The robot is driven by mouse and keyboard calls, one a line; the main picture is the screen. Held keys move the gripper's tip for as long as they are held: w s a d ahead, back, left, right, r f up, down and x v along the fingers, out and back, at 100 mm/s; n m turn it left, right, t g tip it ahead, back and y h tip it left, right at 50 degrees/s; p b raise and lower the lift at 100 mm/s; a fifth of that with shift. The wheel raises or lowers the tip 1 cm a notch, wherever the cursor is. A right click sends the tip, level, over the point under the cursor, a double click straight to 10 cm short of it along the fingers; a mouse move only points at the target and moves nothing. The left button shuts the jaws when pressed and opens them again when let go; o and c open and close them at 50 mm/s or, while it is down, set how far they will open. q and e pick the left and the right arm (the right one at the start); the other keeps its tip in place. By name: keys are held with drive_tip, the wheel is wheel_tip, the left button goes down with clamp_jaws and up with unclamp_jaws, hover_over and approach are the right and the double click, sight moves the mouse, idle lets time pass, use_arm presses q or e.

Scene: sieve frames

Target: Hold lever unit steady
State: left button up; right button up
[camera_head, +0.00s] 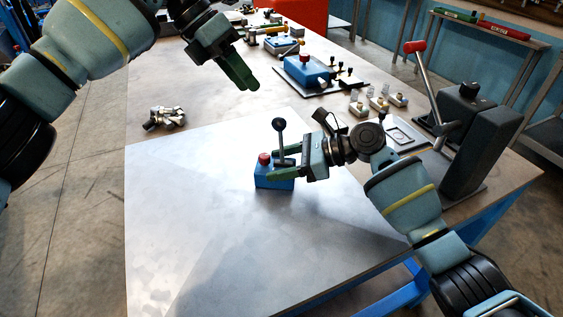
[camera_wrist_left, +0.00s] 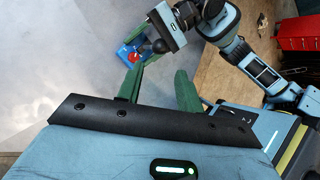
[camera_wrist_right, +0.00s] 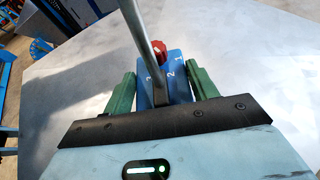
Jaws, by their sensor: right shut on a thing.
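The lever unit (camera_head: 262,180) is a small blue box with a red knob on top and a grey lever with a black ball end. It stands on the bare metal table. My right gripper (camera_head: 276,169) is shut on its blue body, with a green finger on each side. In the right wrist view the lever unit (camera_wrist_right: 176,74) sits between the fingers, with numbers on its top; the lever passes close to the camera. My left gripper (camera_head: 249,86) is open and empty above the table, farther back. The lever unit (camera_wrist_left: 128,55) shows past its fingers in the left wrist view.
A larger blue unit (camera_head: 306,69) with a red button stands at the back. A dark lever stand (camera_head: 468,137) with a red handle is at right. A metal fitting (camera_head: 164,118) lies at left. Small blocks (camera_head: 378,102) stand behind my right arm. The front table is clear.

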idle(0.4)
use_arm(q)
drive_tip(key=c, duration=0.5)
drive_tip(key=shift+a+n, duration=0.15)
drive_tip(key=shift+n, duration=0.25)
drive_tip(key=shift+c, duration=0.9)
drive_tip(key=shift+s+a+f+n, duration=0.15)
drive_tip(key=shift+n, duration=0.35)
clamp_jaws()
drive_tip(key=s+a+n+t, duration=0.1)
drive_tip(key=s+a+n, duration=0.1)
drive_tip(key=n, duration=0.8)
drive_tip(key=s+a+f+n+t+h, duration=0.1)
drive_tip(key=s+a+n, duration=0.2)
drive_tip(key=n, duration=0.7)
drive_tip(key=shift+s+a, duration=0.35)
drive_tip(key=shift+s, duration=0.6)
drive_tip(key=shift+f, duration=0.1)
